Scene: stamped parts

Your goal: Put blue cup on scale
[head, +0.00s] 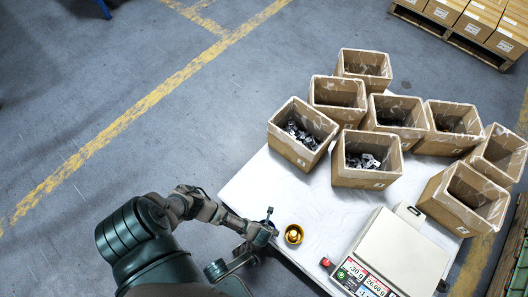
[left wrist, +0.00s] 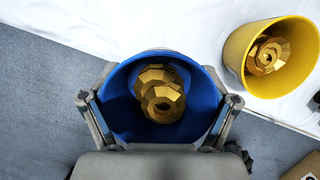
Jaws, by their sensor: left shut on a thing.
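The blue cup (left wrist: 205,98) is between the fingers of my left gripper (left wrist: 160,110), which is shut on it. Gold faceted parts (left wrist: 163,100) lie inside the cup. In the head view my left gripper (head: 266,226) is at the left front edge of the white table, and only a small bit of the blue cup (head: 269,211) shows there. The scale (head: 398,250), a pale box with a display on its front, stands at the table's right front. Its flat top is bare. My right gripper is not in view.
A yellow cup (head: 294,234) with a gold part in it stands just right of my left gripper; it also shows in the left wrist view (left wrist: 236,52). A small red object (head: 325,262) is beside the scale. Several cardboard boxes (head: 296,153) fill the table's back and right (head: 462,198).

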